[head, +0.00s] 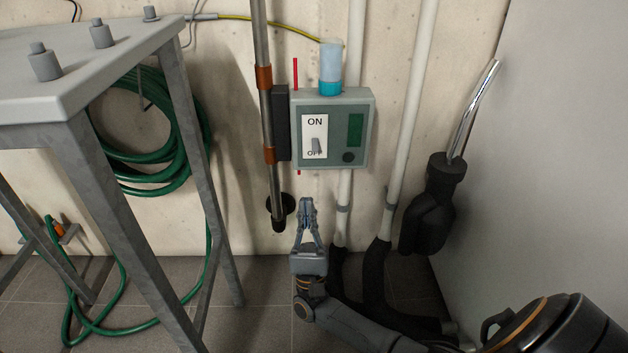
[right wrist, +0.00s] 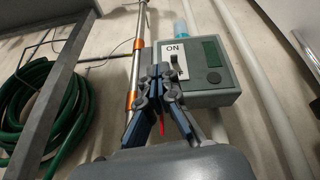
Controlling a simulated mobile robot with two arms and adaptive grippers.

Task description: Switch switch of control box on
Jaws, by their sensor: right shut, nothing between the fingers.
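The control box (head: 357,100) is a grey-green box on the wall in the head view, with a white switch plate marked ON above and OFF below. Its switch (head: 316,145) is a small grey lever pointing down toward OFF. The box (right wrist: 215,97) also shows in the right wrist view, where the switch lever (right wrist: 176,66) is just above the fingers and OFF is hidden. My right gripper (head: 306,203) is shut and empty, below the box and apart from it, fingertips pointing up. It also shows in the right wrist view (right wrist: 160,72). My left gripper is not in view.
A grey table (head: 150,45) stands at the left, with a green hose (head: 150,170) behind it. A metal pole (head: 263,110) stands just left of the box. Pipes (head: 408,120) and a black holder (head: 432,205) are at the right.

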